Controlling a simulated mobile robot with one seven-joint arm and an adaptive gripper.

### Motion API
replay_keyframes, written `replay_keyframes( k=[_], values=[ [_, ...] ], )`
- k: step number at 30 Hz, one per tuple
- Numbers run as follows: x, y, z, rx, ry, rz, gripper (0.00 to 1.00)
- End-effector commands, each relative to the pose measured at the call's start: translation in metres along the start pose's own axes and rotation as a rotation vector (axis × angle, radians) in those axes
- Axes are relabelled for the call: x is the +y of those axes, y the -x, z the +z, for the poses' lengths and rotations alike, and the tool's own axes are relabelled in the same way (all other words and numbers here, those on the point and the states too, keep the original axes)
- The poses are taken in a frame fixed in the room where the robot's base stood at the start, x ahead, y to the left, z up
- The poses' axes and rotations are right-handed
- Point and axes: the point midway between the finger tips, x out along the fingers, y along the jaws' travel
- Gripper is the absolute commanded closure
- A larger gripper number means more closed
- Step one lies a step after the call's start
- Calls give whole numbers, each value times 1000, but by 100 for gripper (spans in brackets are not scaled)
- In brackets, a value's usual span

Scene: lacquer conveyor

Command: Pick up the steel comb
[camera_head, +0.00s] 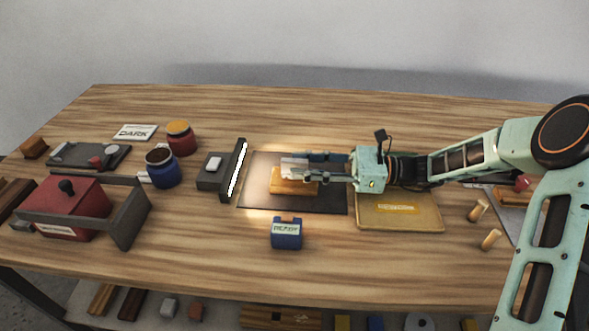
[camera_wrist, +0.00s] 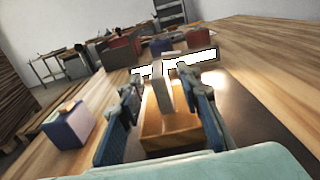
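My gripper (camera_head: 296,166) reaches leftward over the dark mat, its two fingers apart. In the wrist view my gripper (camera_wrist: 161,82) is open, with a finger on each side of a pale grey upright piece (camera_wrist: 161,95). This piece looks like the steel comb, but its teeth cannot be made out. It stands at or just beyond an orange-brown wooden block (camera_wrist: 172,128). In the head view the wooden block (camera_head: 293,187) lies under the fingers, and the pale piece (camera_head: 292,171) is partly hidden by them. Gaps show between it and both fingers.
The dark mat (camera_head: 322,203) has a lit lamp bar (camera_head: 237,170) at its left. A blue labelled box (camera_head: 286,234) stands in front, a yellow tray (camera_head: 400,219) to the right. Red (camera_head: 180,139) and blue (camera_head: 162,170) jars stand left.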

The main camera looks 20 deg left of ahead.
Motion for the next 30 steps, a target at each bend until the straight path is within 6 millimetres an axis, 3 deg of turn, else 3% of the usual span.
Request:
replay_keyframes(
  k=[4,11,20,30],
  values=[
    [0,-20,0,0,0,1,68],
    [0,-22,0,0,0,-1,68],
    [0,-22,0,0,1,-1,100],
    [0,-22,1,-1,1,-1,100]
  ],
)
